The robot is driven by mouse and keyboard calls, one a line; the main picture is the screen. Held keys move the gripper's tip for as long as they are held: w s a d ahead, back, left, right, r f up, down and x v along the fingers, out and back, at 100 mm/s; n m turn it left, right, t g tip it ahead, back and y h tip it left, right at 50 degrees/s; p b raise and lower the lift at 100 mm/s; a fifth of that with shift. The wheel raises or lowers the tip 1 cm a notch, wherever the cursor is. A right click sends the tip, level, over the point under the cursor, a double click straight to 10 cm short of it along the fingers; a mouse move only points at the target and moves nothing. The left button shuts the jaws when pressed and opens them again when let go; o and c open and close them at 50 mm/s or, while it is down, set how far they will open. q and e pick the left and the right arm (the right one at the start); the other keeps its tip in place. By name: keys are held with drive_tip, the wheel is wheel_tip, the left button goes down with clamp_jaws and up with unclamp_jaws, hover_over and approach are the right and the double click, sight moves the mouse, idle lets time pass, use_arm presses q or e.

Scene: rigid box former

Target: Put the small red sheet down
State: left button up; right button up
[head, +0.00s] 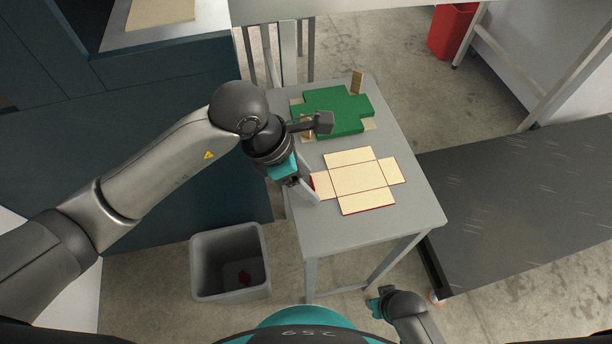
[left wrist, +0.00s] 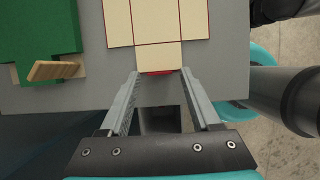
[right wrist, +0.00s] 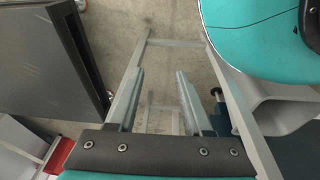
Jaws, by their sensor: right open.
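The small red sheet (head: 362,180) lies flat on the grey table, a cross-shaped cream blank with red edges and fold lines. It also shows in the left wrist view (left wrist: 158,22), with red under its near end flap. My left gripper (head: 311,190) is at the sheet's left end flap. Its two fingers (left wrist: 160,73) are spread wide, with tips close to either side of that flap. I cannot tell whether they touch it. My right gripper (right wrist: 159,72) is open and empty, low beyond the table's near edge.
A green cross-shaped sheet (head: 335,108) lies farther back on the table (head: 405,215), with small wooden blocks (head: 357,80) beside it. A grey bin (head: 206,273) stands on the floor to the left. A dark platform (head: 520,215) stands to the right.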

use_arm(q)
drive_tip(key=shift+r, duration=0.1)
drive_tip(key=p+v, duration=0.3)
drive_tip(key=v, duration=0.9)
drive_tip(key=shift+p, duration=0.4)
use_arm(e)
drive_tip(key=s+d+f, duration=0.3)
drive_tip(key=s+d, duration=0.1)
drive_tip(key=s, duration=0.2)
drive_tip(key=shift+d+f, duration=0.25)
drive_tip(key=shift+f, duration=0.15)
